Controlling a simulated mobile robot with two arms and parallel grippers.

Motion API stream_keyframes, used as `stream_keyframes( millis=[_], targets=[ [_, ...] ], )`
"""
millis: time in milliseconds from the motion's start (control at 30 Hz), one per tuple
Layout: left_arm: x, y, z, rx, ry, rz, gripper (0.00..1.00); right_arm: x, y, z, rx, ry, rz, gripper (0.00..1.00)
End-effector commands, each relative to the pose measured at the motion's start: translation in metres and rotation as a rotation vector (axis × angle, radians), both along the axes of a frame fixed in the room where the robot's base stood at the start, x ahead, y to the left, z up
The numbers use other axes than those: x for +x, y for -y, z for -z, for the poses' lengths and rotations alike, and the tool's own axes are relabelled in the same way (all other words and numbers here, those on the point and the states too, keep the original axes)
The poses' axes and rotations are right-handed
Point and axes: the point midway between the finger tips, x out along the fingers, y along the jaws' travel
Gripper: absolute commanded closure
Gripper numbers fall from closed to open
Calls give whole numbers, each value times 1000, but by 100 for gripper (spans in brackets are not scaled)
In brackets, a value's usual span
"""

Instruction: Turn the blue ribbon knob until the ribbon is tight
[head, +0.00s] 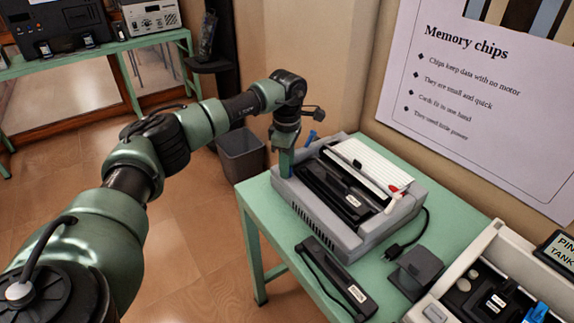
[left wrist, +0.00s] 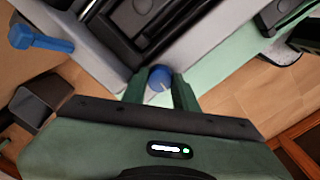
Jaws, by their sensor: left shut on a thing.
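A grey printer-like machine (head: 318,217) with a black cartridge and white paper sits on a green table. My left gripper (head: 287,168) reaches down onto its left back corner. In the left wrist view, the round blue ribbon knob (left wrist: 160,76) sits between the two fingers of my left gripper (left wrist: 159,88), which is shut on it. The gripper hides the knob in the head view. A separate blue lever (head: 312,138) sticks up beside the gripper; it also shows in the left wrist view (left wrist: 40,40). The ribbon's tightness cannot be told. My right gripper is out of view.
A black cartridge (head: 337,279) lies on the green table (head: 256,194) in front of the machine. A dark plug (head: 393,251), a grey block (head: 416,270) and an open pale case (head: 480,254) are at the right. A grey bin (head: 242,158) stands behind the table.

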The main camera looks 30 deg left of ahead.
Motion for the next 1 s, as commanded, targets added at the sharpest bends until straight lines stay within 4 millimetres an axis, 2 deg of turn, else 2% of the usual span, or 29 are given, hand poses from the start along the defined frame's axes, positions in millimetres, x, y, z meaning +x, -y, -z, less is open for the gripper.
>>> stream_keyframes(
  millis=[333, 367, 400, 767, 867, 1000],
  targets=[
    [2, -1, -3, 0, 8, -1, 100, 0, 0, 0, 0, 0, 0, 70],
    [2, -1, -3, 0, 8, -1, 69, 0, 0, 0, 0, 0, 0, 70],
    [2, -1, -3, 0, 8, -1, 63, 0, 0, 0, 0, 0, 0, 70],
    [1, -1, -5, 0, 5, 1, 63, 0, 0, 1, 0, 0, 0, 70],
    [2, -1, -17, 0, 6, 1, 63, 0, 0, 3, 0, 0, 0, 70],
    [2, -1, -42, -1, 9, 1, 63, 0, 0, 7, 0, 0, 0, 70]
  ],
)
